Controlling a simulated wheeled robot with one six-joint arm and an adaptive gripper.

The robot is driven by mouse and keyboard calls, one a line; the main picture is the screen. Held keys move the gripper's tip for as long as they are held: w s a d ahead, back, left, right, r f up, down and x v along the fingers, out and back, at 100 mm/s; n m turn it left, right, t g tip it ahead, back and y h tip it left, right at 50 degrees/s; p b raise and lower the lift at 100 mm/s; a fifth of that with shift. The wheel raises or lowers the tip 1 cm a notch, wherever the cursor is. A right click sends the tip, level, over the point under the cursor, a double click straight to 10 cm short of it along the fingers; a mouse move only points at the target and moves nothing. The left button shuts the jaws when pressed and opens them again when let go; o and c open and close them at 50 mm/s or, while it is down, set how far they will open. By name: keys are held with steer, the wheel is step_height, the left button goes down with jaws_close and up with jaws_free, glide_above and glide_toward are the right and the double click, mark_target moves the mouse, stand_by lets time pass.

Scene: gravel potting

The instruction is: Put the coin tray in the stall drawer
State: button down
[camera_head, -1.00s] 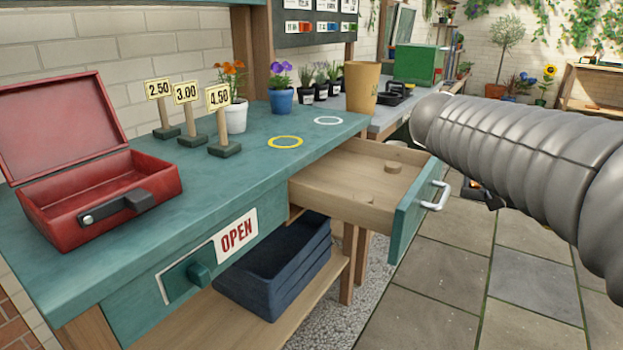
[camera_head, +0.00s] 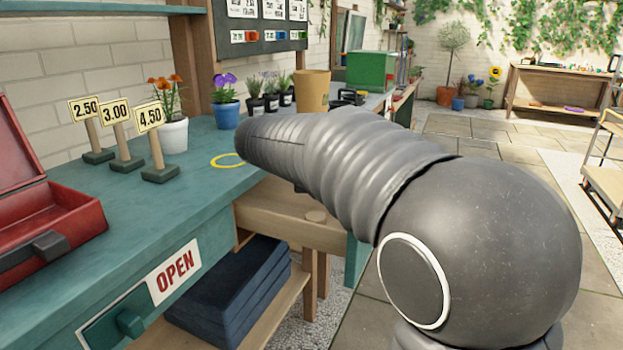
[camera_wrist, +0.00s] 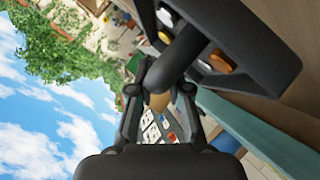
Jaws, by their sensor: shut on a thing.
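The coin tray (camera_wrist: 245,50) is dark, with coins or tokens in white and orange in its compartments. In the wrist view it fills the upper right. My gripper (camera_wrist: 160,97) is shut on the tray's dark bar handle. In the head view my arm hides both gripper and tray. In the wrist view, a wooden surface and a teal edge lie beside the tray. I cannot tell whether the tray touches them.
An open red cash box (camera_head: 45,225) stands on the counter at left. Price signs (camera_head: 120,135), flower pots (camera_head: 173,134) and a tan pot (camera_head: 312,92) stand along the counter.

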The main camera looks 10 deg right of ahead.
steer(key=w, duration=0.1)
steer(key=w+f, duration=0.2)
steer(key=w, duration=0.1)
steer(key=shift+a+f, duration=0.25)
steer(key=shift+f+b, duration=0.55)
steer(key=shift+f, duration=1.4)
steer(key=shift+f, duration=0.1)
steer(key=c, duration=1.1)
jaws_free()
